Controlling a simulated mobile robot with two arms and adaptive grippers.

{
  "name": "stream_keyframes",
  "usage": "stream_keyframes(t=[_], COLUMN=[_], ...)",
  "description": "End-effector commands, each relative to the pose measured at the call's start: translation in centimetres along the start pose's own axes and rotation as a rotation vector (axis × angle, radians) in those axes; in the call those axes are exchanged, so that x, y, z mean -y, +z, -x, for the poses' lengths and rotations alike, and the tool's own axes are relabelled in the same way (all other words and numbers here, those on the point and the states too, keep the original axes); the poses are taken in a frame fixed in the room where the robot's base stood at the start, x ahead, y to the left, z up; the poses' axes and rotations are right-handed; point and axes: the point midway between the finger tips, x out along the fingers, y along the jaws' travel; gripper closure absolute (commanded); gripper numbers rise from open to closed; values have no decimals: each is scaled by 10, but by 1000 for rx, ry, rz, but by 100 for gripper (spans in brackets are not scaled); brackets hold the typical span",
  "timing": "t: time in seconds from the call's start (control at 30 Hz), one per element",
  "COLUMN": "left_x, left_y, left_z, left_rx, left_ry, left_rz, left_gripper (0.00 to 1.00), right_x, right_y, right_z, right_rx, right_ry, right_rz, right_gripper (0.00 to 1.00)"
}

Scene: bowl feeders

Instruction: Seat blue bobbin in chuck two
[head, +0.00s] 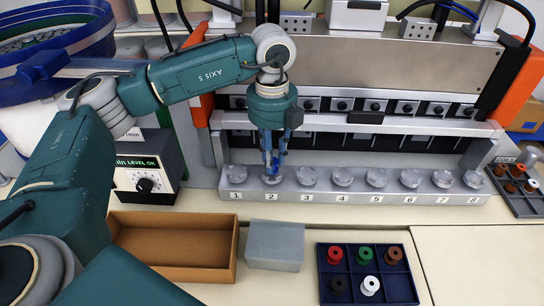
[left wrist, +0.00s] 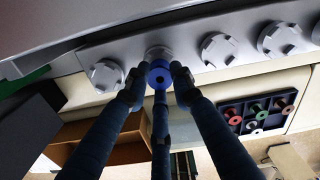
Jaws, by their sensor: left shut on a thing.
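My left gripper (head: 273,158) points down over the second chuck (head: 272,178) of a numbered row and is shut on the blue bobbin (head: 276,160). In the left wrist view, the blue bobbin (left wrist: 160,76) sits between the fingertips, its round end facing the camera. Chuck two (left wrist: 158,53) shows right behind the bobbin, in line with it. The bobbin overlaps the chuck there, and I cannot tell whether it touches or is inside it. The fingers hide part of the bobbin in the head view. My right gripper is not in view.
Chuck one (head: 237,175) and chuck three (head: 307,177) flank the gripper closely. A dark blue tray (head: 402,290) holds several coloured bobbins and has an empty front right compartment. An open brown box (head: 172,272) and a grey block (head: 275,246) stand in front. Another bobbin tray (head: 527,207) is far right.

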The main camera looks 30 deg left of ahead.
Motion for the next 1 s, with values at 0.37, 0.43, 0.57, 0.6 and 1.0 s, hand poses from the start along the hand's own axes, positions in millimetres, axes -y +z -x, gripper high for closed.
stream_keyframes(t=[0.37, 0.43, 0.57, 0.6, 1.0], left_x=[0, 0, 0, 0, 0], left_y=[0, 0, 0, 0, 0], left_z=[0, -1, 0, 0, -3], left_rx=[0, 0, 0, 0, 0], left_ry=[0, 0, 0, 0, 0], left_rz=[0, 0, 0, 0, 0], left_gripper=[95, 95, 95, 95, 95], right_x=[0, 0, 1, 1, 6], right_y=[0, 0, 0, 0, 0], right_z=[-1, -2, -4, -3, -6], right_rx=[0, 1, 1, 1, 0], right_ry=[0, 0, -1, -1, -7], right_rz=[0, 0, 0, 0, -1], right_gripper=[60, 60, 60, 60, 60])
